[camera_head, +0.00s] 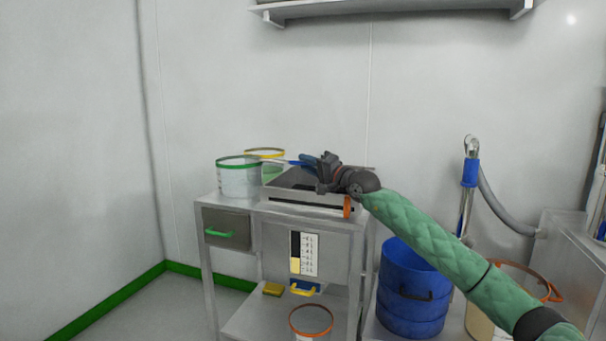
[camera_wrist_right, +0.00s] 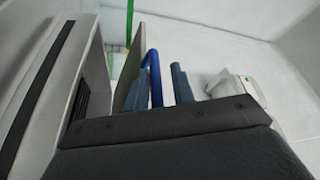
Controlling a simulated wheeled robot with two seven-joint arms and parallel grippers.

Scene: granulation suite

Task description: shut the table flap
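The table flap (camera_head: 291,178) appears as a grey panel raised at a tilt on top of the metal table. In the right wrist view the flap (camera_wrist_right: 130,72) is seen nearly edge-on, with a bright blue bar handle (camera_wrist_right: 154,75) beside it. My right gripper (camera_head: 304,161) reaches over the table from the right, at the flap's upper edge. In the wrist view its blue-grey fingers (camera_wrist_right: 164,87) are apart, with the blue handle between them and a gap to the right finger. Whether the handle touches the left finger is unclear. My left gripper is not in view.
A green-rimmed white tub (camera_head: 238,181) and a yellow-rimmed tub (camera_head: 264,154) stand left of and behind the flap. The table has a green-handled drawer (camera_head: 226,230) and a lower shelf. A blue drum (camera_head: 411,290) stands right of the table. A wall shelf (camera_head: 390,10) hangs above.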

